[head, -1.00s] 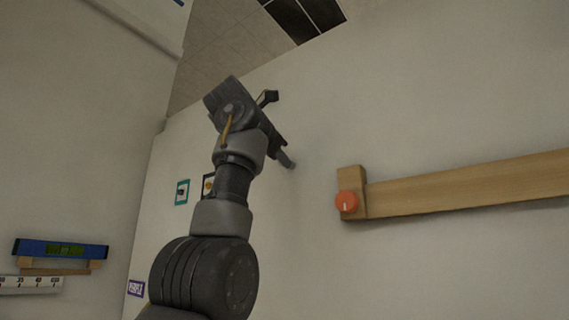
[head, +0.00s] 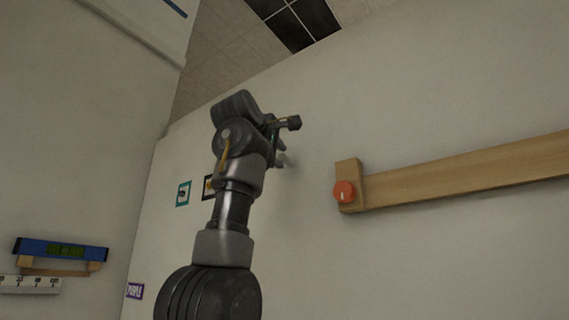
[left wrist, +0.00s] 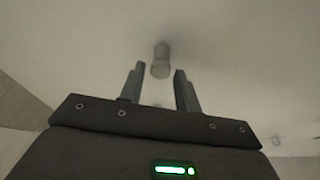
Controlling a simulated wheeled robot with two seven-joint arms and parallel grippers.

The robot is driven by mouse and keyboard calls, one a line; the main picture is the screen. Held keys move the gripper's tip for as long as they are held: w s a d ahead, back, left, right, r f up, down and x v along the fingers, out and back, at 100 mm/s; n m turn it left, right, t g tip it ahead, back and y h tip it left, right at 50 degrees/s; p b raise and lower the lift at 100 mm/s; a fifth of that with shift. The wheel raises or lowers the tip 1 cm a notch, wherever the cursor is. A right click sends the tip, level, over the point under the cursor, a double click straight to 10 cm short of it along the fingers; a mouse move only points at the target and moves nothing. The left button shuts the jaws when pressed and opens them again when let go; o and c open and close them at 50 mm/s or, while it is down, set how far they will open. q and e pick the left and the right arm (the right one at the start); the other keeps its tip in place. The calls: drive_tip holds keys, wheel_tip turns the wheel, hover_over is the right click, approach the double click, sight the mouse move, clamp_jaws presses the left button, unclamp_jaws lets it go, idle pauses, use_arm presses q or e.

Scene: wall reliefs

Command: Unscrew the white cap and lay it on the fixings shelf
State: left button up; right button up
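The white cap (left wrist: 161,62) shows in the left wrist view as a pale, short cylinder standing out from the wall. It lies just beyond and between the fingertips of my left gripper (left wrist: 154,72). The fingers are apart and I see no contact with it. In the head view my left gripper (head: 285,145) is up close to the wall, and a pale shape beside it is too small and blurred to identify. I cannot identify the fixings shelf for sure. My right gripper is not in view.
At left, a blue level (head: 60,249) rests on wooden supports above a white ruler (head: 30,284). Small framed pictures (head: 183,193) hang behind my arm.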

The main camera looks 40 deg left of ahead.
use_arm(q)
drive_tip(key=m, duration=0.1)
drive_tip(key=m+t+b, duration=0.1)
drive_tip(key=m, duration=0.1)
drive_tip(key=shift+s+f+m, duration=0.15)
drive_tip(key=shift+f+m, duration=0.05)
drive_tip(key=shift+m, duration=0.1)
drive_tip(key=shift+a+m, duration=0.15)
drive_tip(key=shift+m, duration=0.65)
drive_tip(key=shift+m+t+h, duration=0.3)
drive_tip(key=shift+m, duration=0.4)
drive_tip(key=m+h+b, duration=0.1)
drive_tip(key=m, duration=0.2)
drive_tip(key=shift+m+t, duration=0.4)
drive_tip(key=shift+r+m, duration=0.1)
drive_tip(key=shift+m, duration=0.5)
drive_tip(key=shift+a, duration=0.15)
clamp_jaws()
drive_tip(key=n, duration=0.2)
drive_tip(key=n+p, duration=0.1)
drive_tip(key=shift+d+r+n+g+y, duration=0.2)
drive_tip(key=shift+n+g+y, duration=0.1)
drive_tip(key=shift+n, duration=0.1)
drive_tip(key=shift+f+n+g+y, duration=0.15)
drive_tip(key=shift+n+g+y, duration=0.15)
drive_tip(key=shift+n, duration=0.8)
